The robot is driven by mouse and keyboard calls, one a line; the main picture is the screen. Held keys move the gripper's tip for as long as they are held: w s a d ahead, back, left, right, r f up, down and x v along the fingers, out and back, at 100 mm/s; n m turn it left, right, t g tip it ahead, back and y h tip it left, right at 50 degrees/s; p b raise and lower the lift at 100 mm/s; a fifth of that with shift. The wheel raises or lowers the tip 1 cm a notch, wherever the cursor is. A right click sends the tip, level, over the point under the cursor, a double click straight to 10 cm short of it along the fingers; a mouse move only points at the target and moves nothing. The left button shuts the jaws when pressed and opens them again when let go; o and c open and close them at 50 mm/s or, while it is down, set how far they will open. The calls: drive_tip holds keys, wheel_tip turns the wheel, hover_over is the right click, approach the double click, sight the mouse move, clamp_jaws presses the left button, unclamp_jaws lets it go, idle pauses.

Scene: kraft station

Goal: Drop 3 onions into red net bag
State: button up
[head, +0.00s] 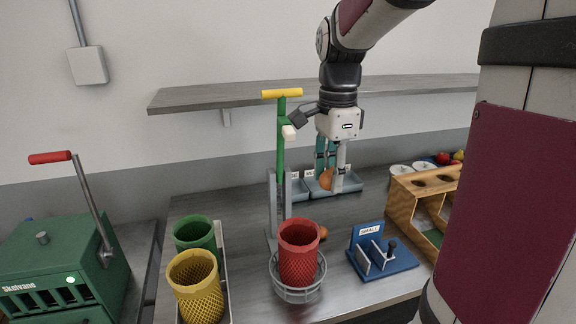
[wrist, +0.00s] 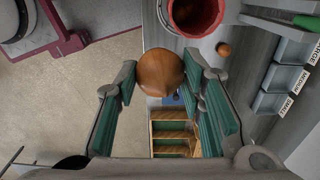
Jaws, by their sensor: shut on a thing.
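My gripper (head: 332,172) is shut on a brown onion (head: 327,180) and holds it above the table, behind and to the right of the red net bag. In the wrist view the held onion (wrist: 160,72) sits between the two finger pads. The red net bag (head: 298,262) stands upright, open at the top, in a wire ring holder; its rim also shows at the top of the wrist view (wrist: 178,28). A loose onion (head: 322,232) lies on the table just behind the red bag. It also shows in the wrist view (wrist: 224,49). The inside of the red bag is mostly hidden.
Green (head: 196,236) and yellow (head: 197,290) net bags stand in a tray at left. A green post with a yellow handle (head: 282,93) rises behind the red bag. A blue "SMALL" fixture (head: 383,262), a wooden rack (head: 408,200) and grey bins (head: 350,183) stand nearby.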

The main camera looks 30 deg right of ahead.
drive_tip(key=shift+w+f+b, duration=1.25)
drive_tip(key=shift+f+b, duration=0.6)
drive_tip(key=shift+f, duration=0.4)
drive_tip(key=shift+w+f+b, duration=1.2)
drive_tip(key=shift+f+b, duration=0.6)
drive_tip(key=shift+f, duration=0.45)
drive_tip(key=shift+w+f+b, duration=1.25)
drive_tip(key=shift+f+b, duration=0.6)
drive_tip(key=shift+f, duration=0.4)
drive_tip(key=o, duration=1.1)
drive_tip(key=shift+o, duration=0.2)
wheel_tip(320, 180, up, 12)
